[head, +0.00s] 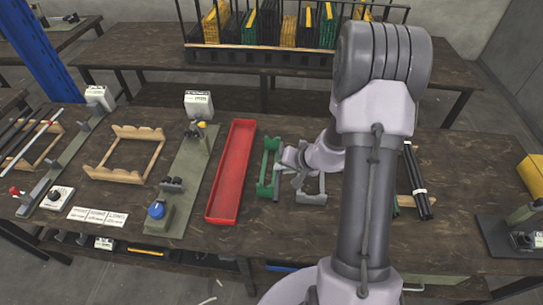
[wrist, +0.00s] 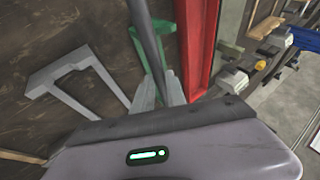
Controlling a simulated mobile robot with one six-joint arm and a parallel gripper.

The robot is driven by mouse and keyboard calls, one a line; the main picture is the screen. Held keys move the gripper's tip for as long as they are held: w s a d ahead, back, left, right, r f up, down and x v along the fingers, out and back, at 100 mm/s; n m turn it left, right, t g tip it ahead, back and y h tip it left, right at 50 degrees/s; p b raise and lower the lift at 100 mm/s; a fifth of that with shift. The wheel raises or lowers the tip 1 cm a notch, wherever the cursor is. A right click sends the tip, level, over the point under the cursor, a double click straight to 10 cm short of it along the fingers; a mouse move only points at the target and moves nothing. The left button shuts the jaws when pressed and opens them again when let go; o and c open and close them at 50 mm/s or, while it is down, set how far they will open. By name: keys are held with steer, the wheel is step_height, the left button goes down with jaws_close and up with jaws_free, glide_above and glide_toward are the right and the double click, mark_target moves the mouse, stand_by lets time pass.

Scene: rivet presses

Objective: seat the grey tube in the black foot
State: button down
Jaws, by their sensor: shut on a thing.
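My gripper (head: 288,172) is low over the middle of the table, between a green stand (head: 265,172) and a light grey stand (head: 312,197). In the wrist view its two fingers (wrist: 160,92) are closed on a grey tube (wrist: 144,36), which runs from between them to the top edge of the picture. In the head view the tube is mostly hidden by the gripper. The green stand (wrist: 165,58) shows right behind the tube in the wrist view; whether they touch, I cannot tell. I cannot make out a black foot with certainty.
A long red tray (head: 231,170) lies left of the green stand. Dark tubes (head: 414,182) rest on a wooden stand to the right of my arm. A press on a green plate (head: 185,165) and a wooden frame (head: 126,154) stand further left.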

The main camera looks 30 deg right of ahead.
steer(key=w+f, duration=0.1)
steer(key=w, duration=0.1)
steer(key=w+f, duration=0.2)
steer(key=w, duration=0.1)
steer(key=w+f, duration=0.1)
steer(key=w, duration=0.2)
steer(key=shift+w+d+f+b, duration=0.15)
steer(key=shift+w+d+b, duration=0.1)
steer(key=shift+d+b, duration=0.05)
steer(key=shift+r, duration=0.25)
steer(key=shift+f, duration=0.1)
steer(key=shift+f, duration=0.15)
steer(key=c, duration=1.4)
jaws_free()
steer(key=shift+o, duration=0.2)
